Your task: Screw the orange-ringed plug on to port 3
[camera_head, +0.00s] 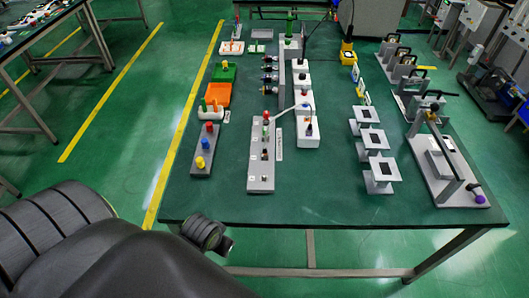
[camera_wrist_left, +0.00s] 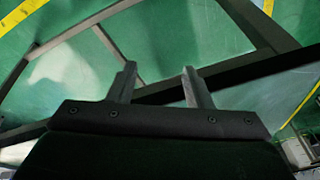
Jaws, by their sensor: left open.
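My left gripper (camera_wrist_left: 158,74) is open and empty in the left wrist view, with the floor and dark table-frame bars behind its fingers. In the head view my left arm ends beside the table's near left corner; its fingers cannot be made out. A small dark plug with a hint of orange (camera_head: 308,128) is at the white blocks in the table's middle; I cannot tell if it is the orange-ringed plug. A long grey plate (camera_head: 261,182) carries a row of fittings, some coloured. The port numbers are too small to read, so port 3 cannot be picked out. My right gripper is not in view.
The green table (camera_head: 320,195) has clear room at its front. A grey block with red, blue and yellow knobs (camera_head: 205,150) and an orange tray (camera_head: 217,94) stand at left. Grey stands (camera_head: 380,174) and a lever fixture (camera_head: 445,165) stand at right.

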